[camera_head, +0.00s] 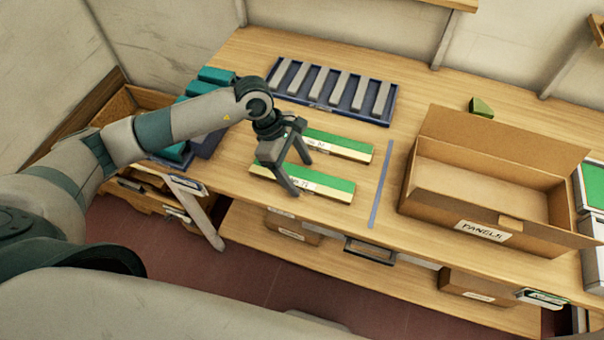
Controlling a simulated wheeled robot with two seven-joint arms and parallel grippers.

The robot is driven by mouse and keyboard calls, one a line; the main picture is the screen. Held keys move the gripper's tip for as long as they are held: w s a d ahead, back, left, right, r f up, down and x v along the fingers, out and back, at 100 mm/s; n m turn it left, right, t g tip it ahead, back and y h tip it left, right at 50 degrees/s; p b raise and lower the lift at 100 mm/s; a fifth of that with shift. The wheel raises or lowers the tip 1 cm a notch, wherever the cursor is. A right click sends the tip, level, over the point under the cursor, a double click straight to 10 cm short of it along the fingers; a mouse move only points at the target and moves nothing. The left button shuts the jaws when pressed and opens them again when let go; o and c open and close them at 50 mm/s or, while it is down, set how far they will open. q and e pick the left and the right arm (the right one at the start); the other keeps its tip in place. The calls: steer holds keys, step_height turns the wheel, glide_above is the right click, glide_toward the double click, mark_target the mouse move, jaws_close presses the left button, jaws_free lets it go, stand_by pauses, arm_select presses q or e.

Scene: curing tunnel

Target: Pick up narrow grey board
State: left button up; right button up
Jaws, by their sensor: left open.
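Several narrow grey boards (318,86) lie side by side in a dark blue tray (333,107) at the back of the wooden table. My left gripper (299,176) points down with its fingers apart and nothing visible between them. It is in front of the tray, over two green-topped pieces with pale labelled strips, the rear one (345,145) and the front one (325,183). I cannot tell whether its fingertips touch the front piece. My right gripper is out of view.
An open cardboard box (440,207) labelled "PANELS" stands on the right. A blue strip (381,185) runs along the table left of it. A green wedge (481,107) lies behind the box. Teal blocks (214,76) sit at the left, partly behind my arm.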

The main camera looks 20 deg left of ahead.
mark_target(298, 175)
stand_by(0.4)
arm_select(q)
steer(key=c, duration=1.2)
steer(key=shift+r, duration=0.1)
steer(key=shift+r+b, duration=0.45)
steer(key=shift+r, duration=0.15)
step_height(298, 175, up, 9)
steer(key=b, duration=0.3)
steer(key=shift+f, duration=0.2)
steer(key=shift+m, duration=0.3)
